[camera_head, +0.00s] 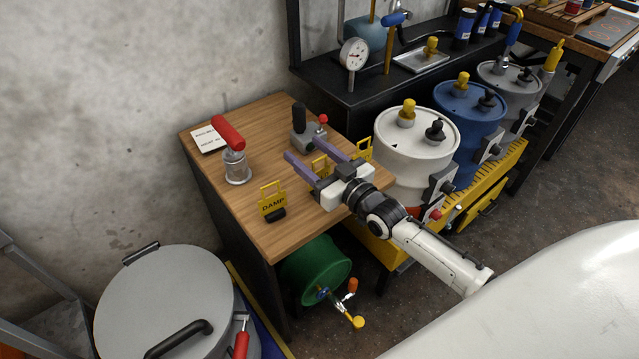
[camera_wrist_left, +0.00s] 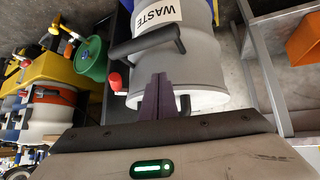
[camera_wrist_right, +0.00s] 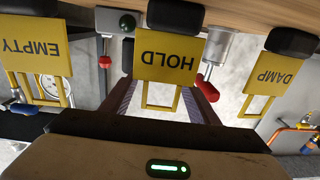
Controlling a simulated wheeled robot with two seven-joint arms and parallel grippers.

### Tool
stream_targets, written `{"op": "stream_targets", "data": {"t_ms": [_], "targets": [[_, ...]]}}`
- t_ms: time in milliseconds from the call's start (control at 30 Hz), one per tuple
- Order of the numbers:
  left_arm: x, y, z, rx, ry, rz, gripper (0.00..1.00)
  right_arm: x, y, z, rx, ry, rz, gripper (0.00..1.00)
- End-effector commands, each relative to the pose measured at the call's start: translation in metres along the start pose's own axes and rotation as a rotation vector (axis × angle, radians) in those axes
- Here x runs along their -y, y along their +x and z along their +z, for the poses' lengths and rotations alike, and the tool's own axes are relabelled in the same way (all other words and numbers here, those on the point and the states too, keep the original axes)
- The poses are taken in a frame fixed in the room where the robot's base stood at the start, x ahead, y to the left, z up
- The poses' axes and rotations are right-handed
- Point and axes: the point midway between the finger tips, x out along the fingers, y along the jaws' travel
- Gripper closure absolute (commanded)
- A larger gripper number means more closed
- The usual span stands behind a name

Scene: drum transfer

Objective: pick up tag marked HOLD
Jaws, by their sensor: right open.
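The HOLD tag (camera_wrist_right: 166,54) is a yellow plate with an open handle frame and a black base. It appears upside down in the right wrist view, between my right gripper's fingers. In the head view the tag (camera_head: 320,166) stands on the wooden table, its lettering partly hidden by my gripper. My right gripper (camera_head: 303,149) is open over the table; its fingers (camera_wrist_right: 160,88) lie on either side of the tag, and I cannot tell whether they touch it. My left gripper (camera_wrist_left: 160,78) is shut and empty-looking in front of a grey WASTE drum, outside the head view.
The DAMP tag (camera_head: 272,204) and the EMPTY tag (camera_wrist_right: 38,47) stand on either side. A red-handled metal cylinder (camera_head: 236,166) and a black-knobbed device (camera_head: 307,130) stand behind on the table (camera_head: 245,236). A white drum (camera_head: 415,150) stands right of it.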

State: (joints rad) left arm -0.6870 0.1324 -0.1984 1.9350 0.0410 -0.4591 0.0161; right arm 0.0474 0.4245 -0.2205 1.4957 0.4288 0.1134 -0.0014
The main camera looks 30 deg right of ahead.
Motion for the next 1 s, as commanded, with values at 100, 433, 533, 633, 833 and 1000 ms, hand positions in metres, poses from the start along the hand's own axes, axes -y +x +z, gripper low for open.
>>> {"op": "stream_targets", "data": {"t_ms": [100,433,533,633,833,1000], "targets": [[0.002,0.001,-0.004,-0.008,0.001,-0.002,1.0,0.0,0.001,0.001,0.002,0.0,0.0,0.45],[0.002,0.001,-0.006,-0.011,0.001,-0.003,1.0,0.0,0.001,0.001,0.001,0.0,0.0,0.84],[0.001,0.001,-0.005,-0.01,0.001,-0.002,1.0,0.0,0.0,0.001,0.001,0.0,0.0,1.0],[0.001,0.0,-0.004,-0.008,0.001,-0.002,1.0,0.0,0.001,0.0,0.001,0.0,0.0,1.0],[0.0,-0.002,-0.003,-0.004,0.0,0.0,1.0,0.0,0.001,-0.006,-0.001,0.0,-0.001,1.0],[-0.001,-0.006,-0.007,-0.006,-0.002,0.001,1.0,0.0,0.001,-0.036,-0.004,0.0,-0.001,1.0]]}}
